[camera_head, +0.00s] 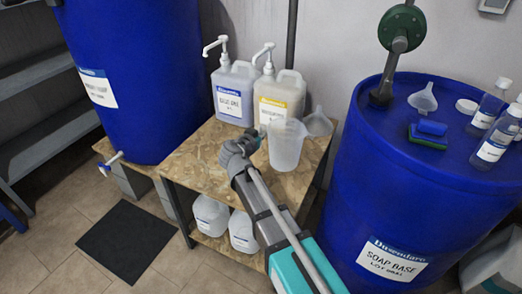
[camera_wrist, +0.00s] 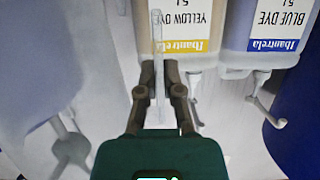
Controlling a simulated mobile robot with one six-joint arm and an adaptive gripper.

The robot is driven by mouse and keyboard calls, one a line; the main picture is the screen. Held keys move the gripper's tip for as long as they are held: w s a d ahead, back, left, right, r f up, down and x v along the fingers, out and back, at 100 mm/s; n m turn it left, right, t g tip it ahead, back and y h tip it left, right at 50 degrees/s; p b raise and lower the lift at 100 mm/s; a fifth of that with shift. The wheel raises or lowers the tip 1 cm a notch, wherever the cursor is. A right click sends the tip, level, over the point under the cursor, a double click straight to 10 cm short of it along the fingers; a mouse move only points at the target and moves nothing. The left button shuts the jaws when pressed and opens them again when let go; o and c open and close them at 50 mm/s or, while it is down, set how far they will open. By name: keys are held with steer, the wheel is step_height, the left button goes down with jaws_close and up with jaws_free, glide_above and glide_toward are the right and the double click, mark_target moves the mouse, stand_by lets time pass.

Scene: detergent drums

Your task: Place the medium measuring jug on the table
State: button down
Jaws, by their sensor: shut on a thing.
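The measuring jug (camera_head: 288,146), pale and translucent, is upright over the front right part of the chipboard-topped table (camera_head: 203,150). I cannot tell whether its base touches the table top. My gripper (camera_head: 260,139) is at the jug's left side, shut on it. In the wrist view my gripper (camera_wrist: 158,68) has its fingers closed around a thin pale strip (camera_wrist: 157,40), which looks like part of the jug. The rest of the jug is hard to make out there.
Yellow-label (camera_head: 280,98) and blue-label (camera_head: 234,92) pump containers stand behind the jug. A funnel (camera_head: 318,122) is close on its right. A large blue drum (camera_head: 410,190) stands right of the table, another (camera_head: 135,75) left. The table's left front is clear.

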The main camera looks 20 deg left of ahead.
steer(key=shift+w+a+f+b, duration=0.25)
steer(key=shift+w+f+b, duration=0.2)
steer(key=shift+f, duration=0.15)
steer(key=shift+w+a+f+b, duration=0.2)
steer(key=shift+w+f+b, duration=0.25)
steer(key=shift+f, duration=0.15)
steer(key=shift+w+a+f+b, duration=0.1)
steer(key=shift+w+f+b, duration=0.1)
steer(key=shift+f+b, duration=0.8)
steer(key=shift+w+a+f+b, duration=0.1)
steer(key=shift+w+f+b, duration=0.05)
steer(key=shift+f+b, duration=0.85)
steer(key=shift+f, duration=0.2)
steer(key=c, duration=0.8)
jaws_free()
steer(key=shift+r, duration=0.1)
steer(key=shift+r, duration=0.1)
